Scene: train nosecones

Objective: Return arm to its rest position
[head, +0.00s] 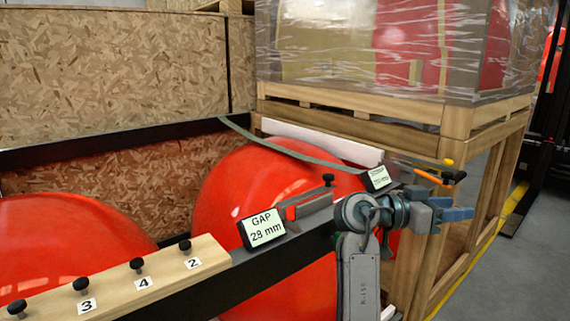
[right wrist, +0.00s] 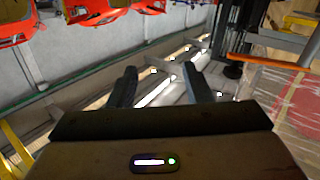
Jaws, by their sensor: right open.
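My right gripper (head: 456,214) is at the lower right of the head view, in front of the wooden crate's corner. Its blue-grey fingers point right. The right wrist view shows its two dark fingers (right wrist: 166,88) spread apart with nothing between them. My left gripper is in neither view.
Red nosecones (head: 225,190) sit in a crate behind a dark rail (head: 205,287). A wooden strip (head: 110,290) carries black knobs and number labels. A gauge display (head: 262,229) reads "GAP 28 mm". A wrapped crate (head: 400,110) stands behind. Open floor (head: 500,265) lies to the right.

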